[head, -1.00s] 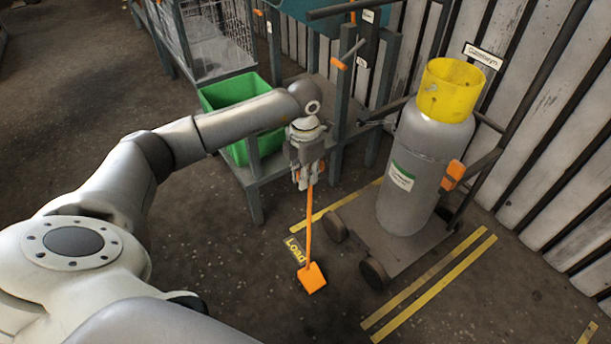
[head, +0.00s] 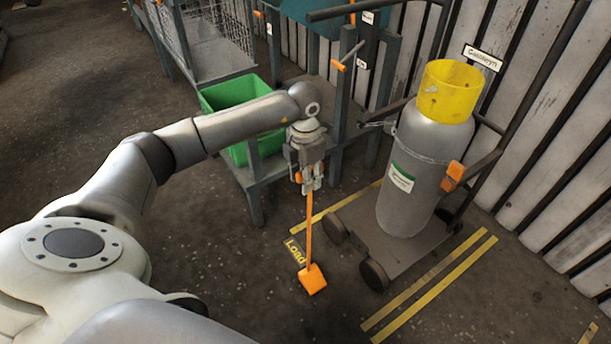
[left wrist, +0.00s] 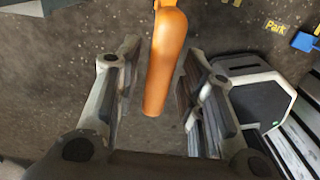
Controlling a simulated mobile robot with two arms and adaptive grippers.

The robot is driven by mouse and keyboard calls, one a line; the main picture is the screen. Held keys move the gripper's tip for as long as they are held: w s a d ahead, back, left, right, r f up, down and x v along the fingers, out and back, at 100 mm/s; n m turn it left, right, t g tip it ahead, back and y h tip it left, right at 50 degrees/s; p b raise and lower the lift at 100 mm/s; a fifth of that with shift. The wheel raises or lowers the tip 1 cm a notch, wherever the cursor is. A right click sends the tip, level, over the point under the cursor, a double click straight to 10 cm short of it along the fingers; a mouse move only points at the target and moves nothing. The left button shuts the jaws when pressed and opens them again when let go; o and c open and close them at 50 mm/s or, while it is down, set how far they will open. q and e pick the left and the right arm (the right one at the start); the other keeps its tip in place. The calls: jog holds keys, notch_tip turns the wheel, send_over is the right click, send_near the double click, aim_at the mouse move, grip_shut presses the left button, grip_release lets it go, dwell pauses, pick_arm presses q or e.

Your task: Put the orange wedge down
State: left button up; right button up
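The orange wedge (head: 312,279) has a block at the bottom and a long thin handle rising from it. The block is at the floor beside the yellow "Load" marking (head: 295,252), and the handle stands nearly upright. My left gripper (head: 311,186) is at the top of the handle. In the left wrist view, the left gripper (left wrist: 158,85) has its fingers spread, with the orange handle (left wrist: 166,60) between them and a gap on each side. The handle's upper end is partly hidden by the fingers in the head view. My right gripper is not in view.
A grey gas cylinder (head: 412,180) with a yellow collar stands on a wheeled trolley (head: 385,252) to the right. A green bin (head: 240,94) sits on a grey stand behind the arm. Yellow lines (head: 430,285) mark the floor. Open floor lies left of the wedge.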

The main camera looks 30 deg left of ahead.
pick_arm(q)
notch_tip(320, 180, up, 12)
jog(key=shift+f+p, duration=0.2)
jog(key=shift+p, duration=0.7)
jog(key=shift+d, duration=0.25)
jog(key=d+f+t+h, duration=0.1)
jog(key=d+h, duration=0.9)
jog(key=d, duration=1.2)
jog(key=w+d+r+n+t+h, duration=0.2)
jog(key=d+r+n+t+h, duration=0.5)
jog(key=n, duration=0.1)
jog(key=a+f+n+t+y, duration=0.7)
jog(key=a+f+n+y, duration=0.9)
jog(key=n, duration=0.7)
jog(key=s+f+n+g, duration=0.3)
jog(key=s+f+g, duration=0.3)
jog(key=s+f, duration=0.4)
jog(key=s+a+f+n+g, duration=0.1)
jog(key=s+f+n+g, duration=0.3)
jog(key=s+f, duration=0.7)
jog(key=s+g, duration=0.2)
jog(key=s, duration=0.3)
jog(key=shift+s+f+y, duration=0.15)
jog(key=shift+s+y, duration=0.05)
jog(key=shift+y, duration=0.2)
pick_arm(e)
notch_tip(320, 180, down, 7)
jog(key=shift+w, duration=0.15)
